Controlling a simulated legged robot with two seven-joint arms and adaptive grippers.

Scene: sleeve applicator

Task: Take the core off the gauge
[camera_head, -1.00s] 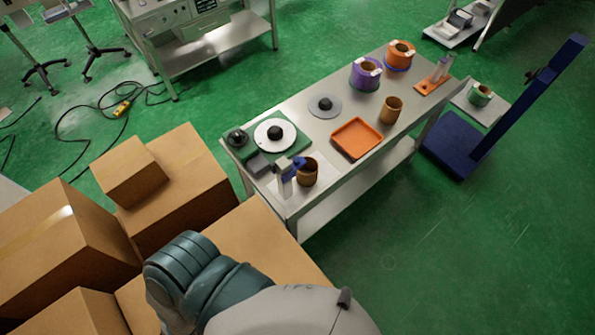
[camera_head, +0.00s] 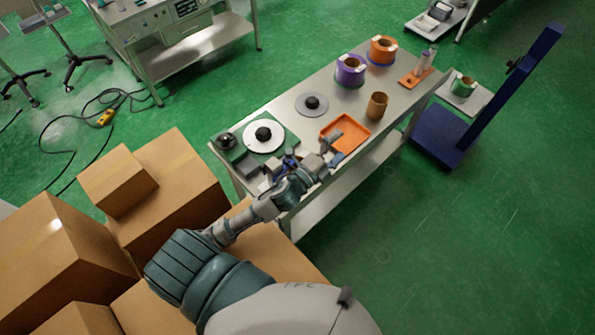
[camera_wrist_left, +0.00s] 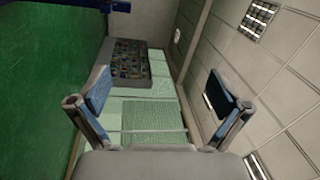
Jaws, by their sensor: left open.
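The gauge shows only in part in the head view, as a small blue piece (camera_head: 290,161) at the near left end of the table. The core that stood beside it is hidden behind my left wrist and gripper. My left gripper (camera_head: 332,147) is open, over the table between the gauge and the orange tray. In the wrist view the left gripper's fingers (camera_wrist_left: 160,100) are spread with nothing between them. A brown core (camera_head: 377,106) stands upright farther along the table. My right gripper is not in view.
The orange tray (camera_head: 358,131) lies close beyond my left gripper. A white disc (camera_head: 264,148) on a green base and a grey disc (camera_head: 312,114) sit to the left. Purple (camera_head: 350,75) and orange (camera_head: 383,54) rolls stand at the back. Cardboard boxes (camera_head: 165,195) flank my arm.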

